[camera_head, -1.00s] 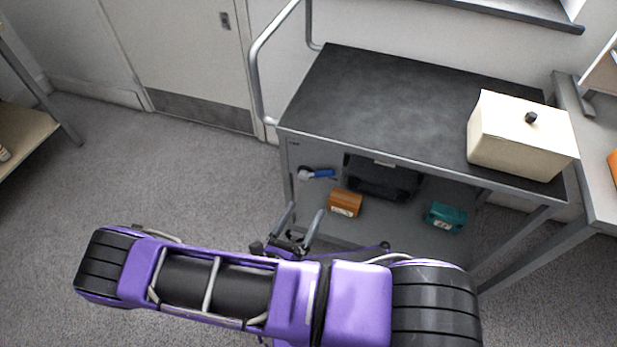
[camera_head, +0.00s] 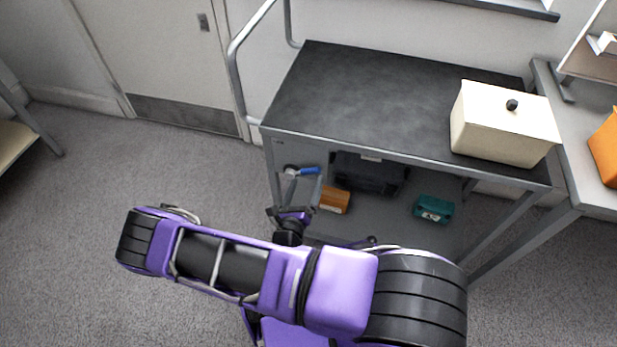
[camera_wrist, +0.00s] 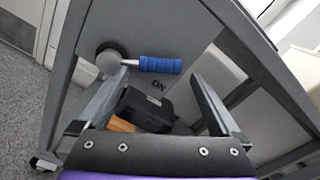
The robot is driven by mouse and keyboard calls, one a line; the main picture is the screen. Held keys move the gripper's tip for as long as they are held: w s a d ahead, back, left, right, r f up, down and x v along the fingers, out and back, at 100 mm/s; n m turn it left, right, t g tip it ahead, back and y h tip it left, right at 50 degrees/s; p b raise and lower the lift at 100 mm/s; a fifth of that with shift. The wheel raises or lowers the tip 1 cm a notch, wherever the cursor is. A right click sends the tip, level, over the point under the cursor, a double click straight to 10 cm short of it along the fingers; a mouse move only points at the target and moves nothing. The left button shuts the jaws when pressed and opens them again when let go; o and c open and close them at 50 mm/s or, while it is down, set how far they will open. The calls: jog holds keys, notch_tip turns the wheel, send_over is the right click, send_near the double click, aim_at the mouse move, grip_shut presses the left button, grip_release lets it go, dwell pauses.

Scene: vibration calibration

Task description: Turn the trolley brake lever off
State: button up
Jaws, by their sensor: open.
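The trolley (camera_head: 385,95) has a dark top, a grey frame and a lower shelf. Its brake lever has a blue grip (camera_head: 310,171) and a round grey hub on the left part of the front. In the wrist view the blue grip (camera_wrist: 160,65) points right from the hub (camera_wrist: 110,57), with the letters "ON" printed below its right end. My gripper (camera_head: 304,172) is open and empty, its two fingers reaching toward the lever. In the wrist view the fingers (camera_wrist: 163,82) spread to either side below the blue grip, which lies beyond them, apparently untouched.
A cream box with a dark knob (camera_head: 503,125) stands on the trolley top. The lower shelf holds an orange box (camera_head: 335,200), a black case (camera_head: 368,175) and a teal box (camera_head: 433,210). A grey table (camera_head: 590,190) stands at the right. Floor at the left is clear.

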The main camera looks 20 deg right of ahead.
aim_at(310, 173)
jog(key=shift+x, duration=1.6)
grip_shut()
